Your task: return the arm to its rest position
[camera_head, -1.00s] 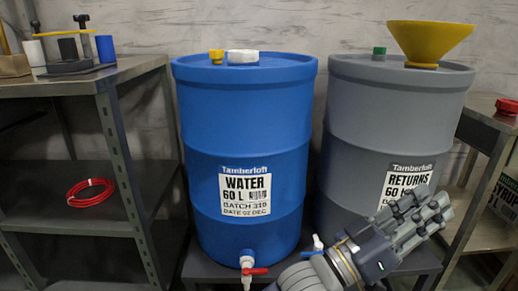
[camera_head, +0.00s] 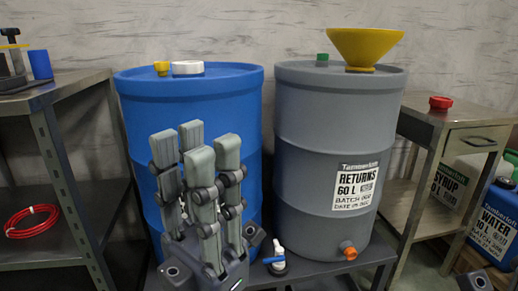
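My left gripper (camera_head: 196,160) shows in the head view, in front of the blue drum (camera_head: 190,90). Its several jointed grey fingers point up, with gaps between them. It looks open and holds nothing. It hides most of the drum's front, including its label and tap. I cannot tell whether it touches the drum. A dark piece with a round bolt at the bottom right edge looks like part of my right gripper (camera_head: 477,282); its fingers are out of view.
A grey RETURNS drum (camera_head: 325,135) with a yellow funnel (camera_head: 364,46) and orange plug (camera_head: 348,250) stands right of the blue drum. A blue-handled white valve (camera_head: 278,258) is between them. A shelf with a red coil (camera_head: 32,220) is left; a metal table (camera_head: 450,115) is right.

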